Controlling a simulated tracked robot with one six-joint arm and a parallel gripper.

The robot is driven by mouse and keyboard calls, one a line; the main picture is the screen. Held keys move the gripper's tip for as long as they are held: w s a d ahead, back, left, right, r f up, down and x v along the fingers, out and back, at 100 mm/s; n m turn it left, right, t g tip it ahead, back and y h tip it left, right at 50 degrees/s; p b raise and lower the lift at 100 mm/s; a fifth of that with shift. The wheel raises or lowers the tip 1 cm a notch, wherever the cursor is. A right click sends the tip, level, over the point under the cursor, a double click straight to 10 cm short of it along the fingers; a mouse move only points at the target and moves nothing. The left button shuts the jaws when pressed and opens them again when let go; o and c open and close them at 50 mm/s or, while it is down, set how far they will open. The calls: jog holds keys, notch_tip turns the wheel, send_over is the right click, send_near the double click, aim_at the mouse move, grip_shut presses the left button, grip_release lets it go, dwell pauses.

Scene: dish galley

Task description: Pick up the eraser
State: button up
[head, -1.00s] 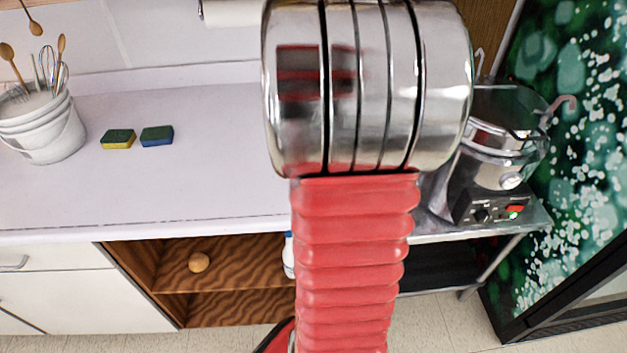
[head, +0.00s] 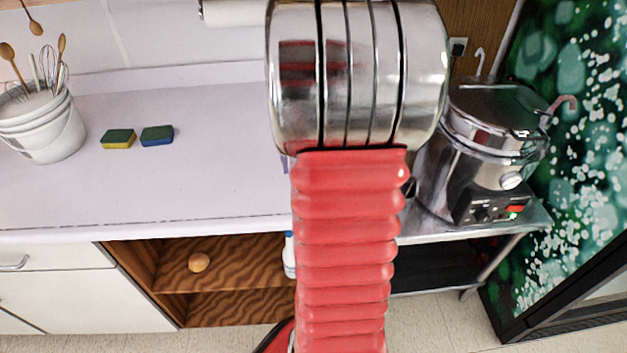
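I cannot make out an eraser for certain. Two small two-tone blocks that look like sponges lie side by side on the white counter (head: 215,195): a green and yellow block (head: 118,139) and a green and blue block (head: 157,136). A sliver of something purplish (head: 284,164) shows at the left edge of my arm; most of it is hidden. My arm, with red bellows and a silver joint, covers the middle of the head view. My gripper is not in view.
A white bucket (head: 45,130) with whisks and wooden spoons stands at the left. A steel cooker (head: 480,150) stands at the right. Below the counter is an open wooden shelf (head: 225,277) with a white bottle (head: 289,255). The counter's front left is clear.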

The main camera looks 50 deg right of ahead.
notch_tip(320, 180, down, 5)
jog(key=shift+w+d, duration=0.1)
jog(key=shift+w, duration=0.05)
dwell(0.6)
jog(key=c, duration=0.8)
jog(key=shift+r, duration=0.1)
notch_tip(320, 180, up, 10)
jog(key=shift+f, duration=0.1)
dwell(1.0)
